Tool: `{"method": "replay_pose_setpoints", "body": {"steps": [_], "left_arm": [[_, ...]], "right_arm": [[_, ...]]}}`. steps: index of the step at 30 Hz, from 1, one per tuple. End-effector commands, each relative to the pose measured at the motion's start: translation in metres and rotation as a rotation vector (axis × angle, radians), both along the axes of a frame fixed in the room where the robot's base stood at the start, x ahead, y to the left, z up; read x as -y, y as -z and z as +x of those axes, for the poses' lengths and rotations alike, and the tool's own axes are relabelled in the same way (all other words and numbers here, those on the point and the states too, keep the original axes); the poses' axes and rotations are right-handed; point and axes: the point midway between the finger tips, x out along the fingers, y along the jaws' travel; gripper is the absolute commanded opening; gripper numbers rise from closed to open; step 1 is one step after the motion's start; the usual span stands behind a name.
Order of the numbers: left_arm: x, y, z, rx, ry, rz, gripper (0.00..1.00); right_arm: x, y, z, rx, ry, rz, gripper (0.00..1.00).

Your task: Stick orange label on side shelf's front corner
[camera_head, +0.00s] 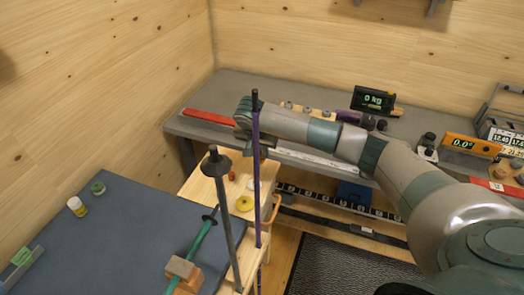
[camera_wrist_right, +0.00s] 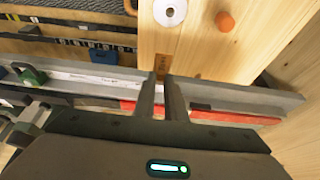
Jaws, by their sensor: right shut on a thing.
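My right gripper (camera_wrist_right: 161,82) is shut on the label; I cannot tell whether the label touches the wood. In the head view my right gripper (camera_head: 262,152) hangs over the back end of the side shelf (camera_head: 197,184), partly behind a purple pole. The label cannot be made out there. My left gripper is not in view.
The purple pole (camera_head: 256,190) and a grey pole (camera_head: 226,210) stand upright in front of the shelf. The grey bench (camera_head: 225,88) with a red strip (camera_head: 208,117) is behind; a blue-grey table (camera_head: 120,225) is at left.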

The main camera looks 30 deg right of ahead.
Motion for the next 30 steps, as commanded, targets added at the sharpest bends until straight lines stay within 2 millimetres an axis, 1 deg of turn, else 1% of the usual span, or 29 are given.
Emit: {"method": "replay_pose_setpoints", "body": {"steps": [1, 6, 15, 21, 30], "left_arm": [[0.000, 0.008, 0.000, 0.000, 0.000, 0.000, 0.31], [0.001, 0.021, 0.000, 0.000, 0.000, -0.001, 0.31], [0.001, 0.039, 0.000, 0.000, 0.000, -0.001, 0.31], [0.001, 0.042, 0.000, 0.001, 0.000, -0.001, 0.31], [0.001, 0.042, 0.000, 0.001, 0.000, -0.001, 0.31]], "right_arm": [[0.000, 0.008, 0.000, 0.000, 0.000, -0.001, 0.00], [0.001, 0.024, 0.000, -0.001, 0.001, -0.002, 0.00], [0.001, 0.045, 0.000, 0.000, 0.000, -0.001, 0.00], [0.001, 0.050, 0.000, 0.000, 0.001, -0.001, 0.00], [0.001, 0.050, 0.000, 0.000, 0.001, 0.000, 0.00]]}}
